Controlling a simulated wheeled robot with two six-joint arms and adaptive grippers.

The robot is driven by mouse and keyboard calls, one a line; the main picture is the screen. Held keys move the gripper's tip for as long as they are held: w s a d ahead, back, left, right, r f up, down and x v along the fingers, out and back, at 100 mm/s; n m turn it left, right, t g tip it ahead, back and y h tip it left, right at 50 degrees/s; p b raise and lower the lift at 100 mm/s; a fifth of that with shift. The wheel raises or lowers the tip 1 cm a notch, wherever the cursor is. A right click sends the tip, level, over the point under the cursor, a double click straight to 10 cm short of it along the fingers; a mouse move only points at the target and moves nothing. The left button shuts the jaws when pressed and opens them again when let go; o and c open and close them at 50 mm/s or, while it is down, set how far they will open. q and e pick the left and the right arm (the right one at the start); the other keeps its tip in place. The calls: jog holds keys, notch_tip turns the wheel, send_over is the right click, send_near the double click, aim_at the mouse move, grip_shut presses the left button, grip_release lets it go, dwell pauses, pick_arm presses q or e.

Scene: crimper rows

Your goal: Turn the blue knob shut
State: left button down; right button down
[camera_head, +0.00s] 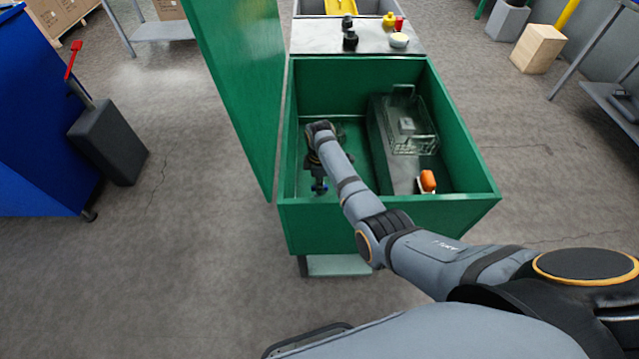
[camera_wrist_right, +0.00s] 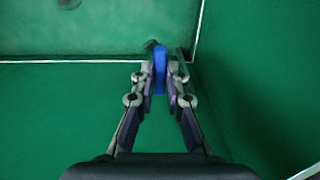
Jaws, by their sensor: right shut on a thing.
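The blue knob (camera_wrist_right: 160,68) shows in the right wrist view as a narrow upright blue piece between my right gripper's fingertips (camera_wrist_right: 160,84). The fingers touch it from both sides and are shut on it. In the head view my right arm reaches down into the green open box, and my right gripper (camera_head: 319,180) is at the box's left front, with a small bit of blue near its tip. Most of the knob is hidden there by the gripper. My left gripper is not in view.
The green box (camera_head: 390,213) has its tall door open on the left. Inside, right of my arm, stands a grey unit with a wire basket (camera_head: 412,140) and an orange piece (camera_head: 428,181). Small items stand on the grey top (camera_head: 320,38) behind. A dark bin (camera_head: 108,142) stands left.

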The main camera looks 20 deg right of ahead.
jog(key=shift+r+m+p, duration=0.15)
jog(key=shift+m+p, duration=1)
jog(key=shift+m, duration=0.25)
jog(key=m+p, duration=0.2)
jog(key=m, duration=0.2)
jog(key=shift+m, duration=0.3)
jog(key=m+p, duration=0.1)
jog(key=m, duration=0.9)
jog(key=shift+p, duration=0.4)
jog(key=shift+m, duration=0.4)
jog(key=c, duration=1.4)
grip_release()
jog(key=shift+o, duration=0.2)
